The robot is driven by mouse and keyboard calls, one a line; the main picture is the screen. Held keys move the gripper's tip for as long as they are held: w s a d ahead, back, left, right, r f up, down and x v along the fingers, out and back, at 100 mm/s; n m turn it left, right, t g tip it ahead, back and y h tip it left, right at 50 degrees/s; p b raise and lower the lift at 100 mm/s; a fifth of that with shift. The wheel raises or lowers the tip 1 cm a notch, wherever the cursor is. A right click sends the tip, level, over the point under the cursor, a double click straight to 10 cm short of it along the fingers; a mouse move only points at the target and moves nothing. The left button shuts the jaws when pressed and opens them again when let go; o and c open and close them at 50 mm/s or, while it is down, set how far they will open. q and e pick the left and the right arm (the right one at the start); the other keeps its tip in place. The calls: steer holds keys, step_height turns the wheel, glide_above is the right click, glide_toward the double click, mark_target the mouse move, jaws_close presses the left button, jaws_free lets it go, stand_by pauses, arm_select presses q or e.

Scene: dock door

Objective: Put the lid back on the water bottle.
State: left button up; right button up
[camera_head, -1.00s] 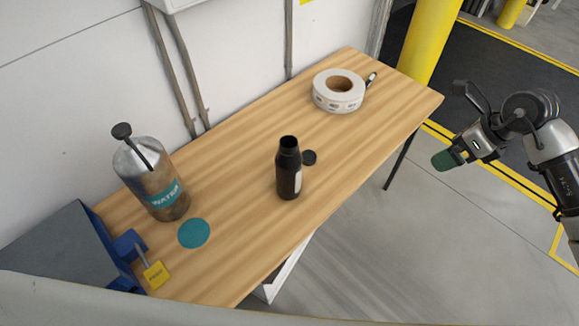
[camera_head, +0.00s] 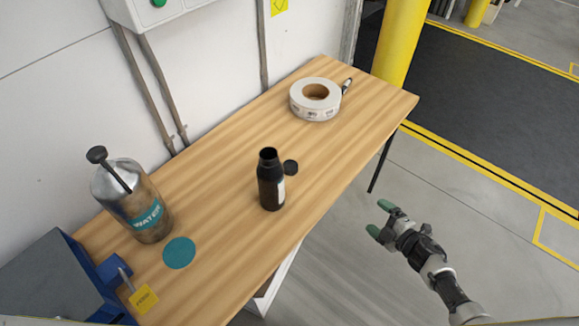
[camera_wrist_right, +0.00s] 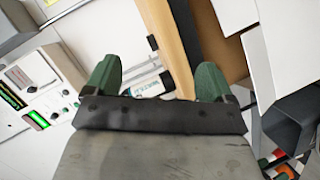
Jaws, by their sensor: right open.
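A black open-topped bottle (camera_head: 270,185) with a pale label stands upright near the middle of the wooden table. A small round black lid (camera_head: 291,167) lies on the table just right of it. A larger metal container (camera_head: 140,210) marked "WATER", with a black knob and rod at its top, stands at the left. My right gripper (camera_head: 380,218) is open and empty, off the table's front edge, to the right of the bottle and lid. My left gripper is not in view.
The wooden table (camera_head: 225,150) also holds a white tape roll (camera_head: 315,101) at the far end, a teal disc (camera_head: 179,253) and a blue vise-like tool (camera_head: 110,272). A wall stands behind, a yellow post (camera_head: 400,50) beyond. The table's middle right is clear.

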steer(key=s+d+f+m+g+h, duration=0.25)
steer(key=s+f+m+h, duration=0.35)
steer(key=s+f+m, duration=0.7)
steer(key=s+a+f+m+g+h, duration=0.1)
steer(key=s+f+g, duration=0.3)
steer(key=s, duration=1)
steer(key=s+a+f+m+g, duration=0.3)
steer(key=s+f, duration=0.6)
steer(key=s, duration=0.6)
steer(key=shift+s+a+f+g+h, duration=0.2)
steer(key=shift+f+g+h, duration=0.2)
steer(key=shift+g, duration=0.65)
steer(key=shift+w, duration=0.1)
steer(key=shift+c, duration=0.3)
